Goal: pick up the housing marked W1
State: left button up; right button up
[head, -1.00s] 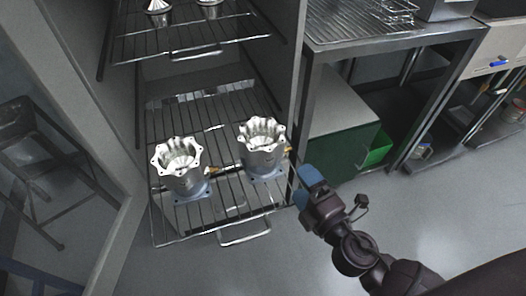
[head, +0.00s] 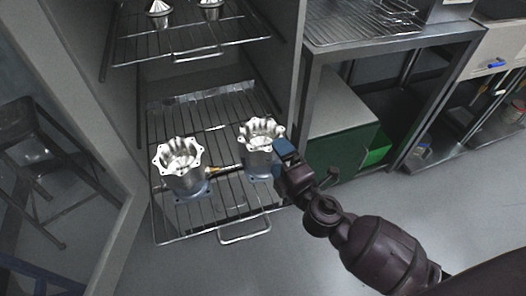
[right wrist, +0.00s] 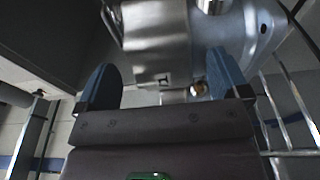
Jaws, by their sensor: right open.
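Two silvery machined housings with scalloped, flanged tops stand upright on a pulled-out wire shelf. The left housing (head: 181,170) is apart from my gripper. The right housing (head: 258,150) has my right gripper (head: 282,160) close at its right side. In the right wrist view, my open right gripper (right wrist: 164,78) has one blue finger on each side of the near end of a housing (right wrist: 155,35), with a gap visible at the left finger. A small dark-lettered label (right wrist: 164,79) shows there, but I cannot read it surely. My left gripper is out of view.
The wire shelf (head: 225,213) has a front handle (head: 244,232). A higher shelf (head: 180,45) holds more metal parts. The cabinet wall rises close to the right housing. A steel table (head: 395,50) stands to the right; a stool (head: 40,165) is at the left.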

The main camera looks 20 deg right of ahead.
jog(key=shift+c, duration=0.4)
jog(key=c, duration=1.5)
jog(key=shift+r, duration=0.1)
jog(key=shift+c, duration=0.2)
